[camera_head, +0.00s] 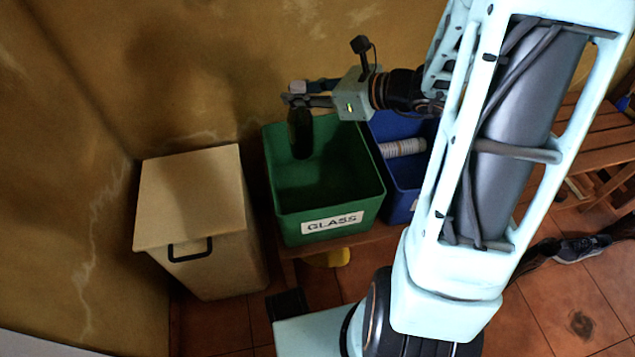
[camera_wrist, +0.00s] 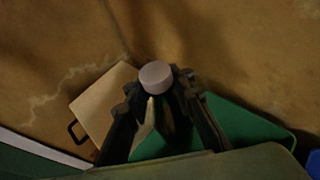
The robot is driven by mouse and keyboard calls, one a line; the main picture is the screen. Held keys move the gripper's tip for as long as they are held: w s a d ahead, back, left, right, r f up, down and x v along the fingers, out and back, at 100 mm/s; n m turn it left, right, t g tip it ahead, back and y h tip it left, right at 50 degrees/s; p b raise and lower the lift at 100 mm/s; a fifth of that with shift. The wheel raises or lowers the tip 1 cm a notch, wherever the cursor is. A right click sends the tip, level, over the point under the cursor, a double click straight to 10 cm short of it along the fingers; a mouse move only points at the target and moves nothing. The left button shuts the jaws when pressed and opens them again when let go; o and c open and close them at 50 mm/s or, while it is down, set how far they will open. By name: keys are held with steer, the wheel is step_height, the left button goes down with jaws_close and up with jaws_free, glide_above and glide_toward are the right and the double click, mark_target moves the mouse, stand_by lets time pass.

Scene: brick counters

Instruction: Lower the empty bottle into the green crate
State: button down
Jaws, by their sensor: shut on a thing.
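My gripper (camera_head: 303,97) is shut on a dark green bottle (camera_head: 301,135) near its top. The bottle hangs about upright over the back left part of the green crate (camera_head: 329,196), its lower part appearing within the crate's outline. I cannot tell how far its base is from the crate floor. The crate has a white "GLASS" label on its front, and no other thing shows inside it. In the wrist view, the bottle's pale round cap (camera_wrist: 156,77) shows between the fingers of my gripper (camera_wrist: 165,98), with the crate's green edge (camera_wrist: 260,125) below right.
A blue crate (camera_head: 405,172) holding a pale ribbed roll (camera_head: 402,148) stands right of the green one, partly behind my arm. A beige lidded bin (camera_head: 195,205) stands to the left. The wall (camera_head: 200,70) is close behind. A wooden bench (camera_head: 600,140) and shoes (camera_head: 580,248) are at right.

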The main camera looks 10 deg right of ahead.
steer(key=shift+a+f, duration=0.1)
steer(key=shift+f, duration=0.4)
steer(key=shift+w+a, duration=0.1)
steer(key=shift+a, duration=0.05)
steer(key=shift+w+a, duration=0.45)
steer(key=shift+f, duration=0.1)
